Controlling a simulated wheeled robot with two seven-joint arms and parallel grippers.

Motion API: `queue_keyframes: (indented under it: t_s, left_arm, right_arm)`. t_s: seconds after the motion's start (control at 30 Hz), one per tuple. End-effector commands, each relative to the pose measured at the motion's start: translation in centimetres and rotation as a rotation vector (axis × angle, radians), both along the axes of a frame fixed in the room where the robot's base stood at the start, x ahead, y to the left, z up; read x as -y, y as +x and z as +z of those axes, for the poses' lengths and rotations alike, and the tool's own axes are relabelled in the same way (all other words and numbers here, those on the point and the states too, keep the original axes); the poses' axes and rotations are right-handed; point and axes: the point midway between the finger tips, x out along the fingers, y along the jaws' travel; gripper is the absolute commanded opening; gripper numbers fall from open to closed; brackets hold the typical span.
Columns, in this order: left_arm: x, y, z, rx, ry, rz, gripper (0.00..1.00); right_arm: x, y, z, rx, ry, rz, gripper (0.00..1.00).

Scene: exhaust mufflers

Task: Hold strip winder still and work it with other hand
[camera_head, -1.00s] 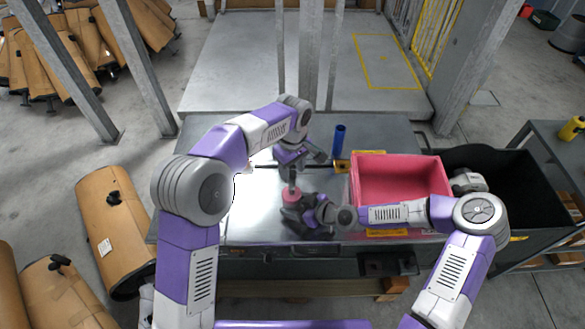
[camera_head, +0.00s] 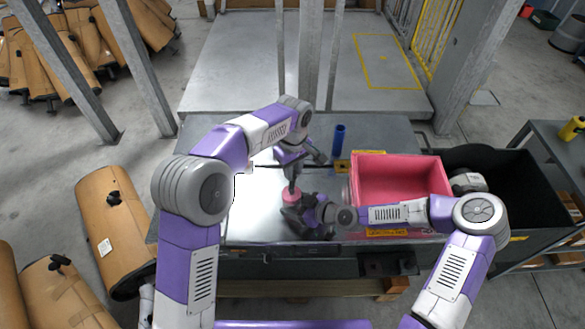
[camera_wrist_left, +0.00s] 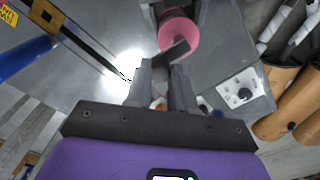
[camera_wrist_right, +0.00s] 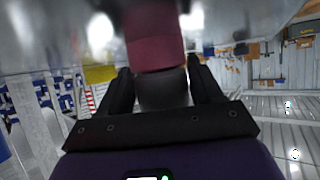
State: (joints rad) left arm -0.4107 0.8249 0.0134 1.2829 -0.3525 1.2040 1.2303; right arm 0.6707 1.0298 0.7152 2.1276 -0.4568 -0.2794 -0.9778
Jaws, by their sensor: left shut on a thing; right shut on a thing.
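The strip winder (camera_head: 291,196) stands on the metal workbench as a pink-red drum. In the right wrist view the drum (camera_wrist_right: 154,40) has a dark grey cylindrical part beside it, between the jaws. My right gripper (camera_head: 297,208) comes from the right and is shut on that grey part, low at the bench. My left gripper (camera_head: 293,181) is directly above the drum, pointing down, shut on the winder's upright grey top part. In the left wrist view a grey bar (camera_wrist_left: 172,54) shows at the fingertips, next to the pink drum (camera_wrist_left: 178,32). The fingers hide most of the held parts.
A red-pink crate (camera_head: 400,162) stands on the bench to the right, near my right forearm. A blue cylinder (camera_head: 339,140) stands at the back of the bench. A black bin (camera_head: 520,190) is farther right. The bench left of the winder is mostly clear.

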Motion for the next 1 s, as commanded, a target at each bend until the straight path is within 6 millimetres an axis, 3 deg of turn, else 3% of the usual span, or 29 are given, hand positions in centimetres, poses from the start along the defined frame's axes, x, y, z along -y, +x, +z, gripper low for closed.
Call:
queue_keyframes:
  t_s: [0.27, 1.0]
  left_arm:
    - [0.6, -0.1, 0.1, 0.001, 0.001, -0.166, 0.00]
    - [2.3, -1.4, 0.1, 0.001, 0.000, -0.863, 0.00]
  right_arm:
    - [0.0, 0.0, 0.0, -0.001, -0.001, -0.001, 0.48]
    - [0.0, 0.0, 0.0, -0.001, 0.000, 0.000, 0.48]
